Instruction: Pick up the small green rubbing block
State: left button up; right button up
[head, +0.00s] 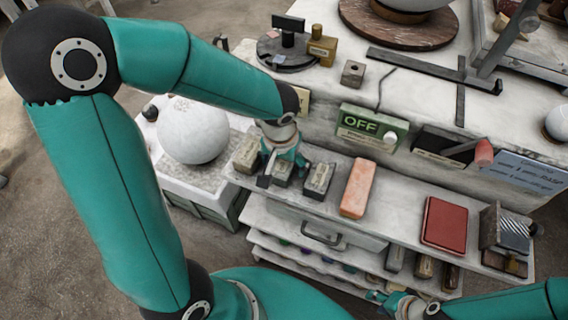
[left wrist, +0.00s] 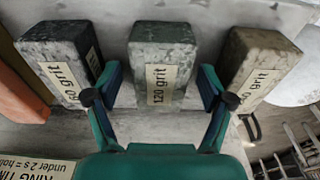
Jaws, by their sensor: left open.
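The small green rubbing block appears to be the grey-green block (left wrist: 162,48) labelled "120 grit", in the middle of the left wrist view. In the head view it shows partly (head: 283,178) below my left gripper (head: 277,170), which hides much of it. My left gripper (left wrist: 160,98) is open. Its teal fingers stand either side of the block's near end, with a gap on both sides. My right gripper (head: 386,299) is low at the bottom of the head view, away from the blocks; its jaw state is unclear.
A darker block (left wrist: 62,60) and a brownish block (left wrist: 258,62) flank the green one closely. An orange brick (head: 357,187) and a red pad (head: 444,224) lie further right on the shelf (head: 397,205). A white sphere (head: 193,131) stands left.

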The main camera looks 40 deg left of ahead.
aim_at(284, 162)
pick_arm(q)
grip_shut()
jog(key=shift+r, duration=0.15)
notch_tip(284, 162, up, 20)
dwell(0.8)
jog(key=c, duration=0.7)
grip_release()
jog(key=c, duration=0.6)
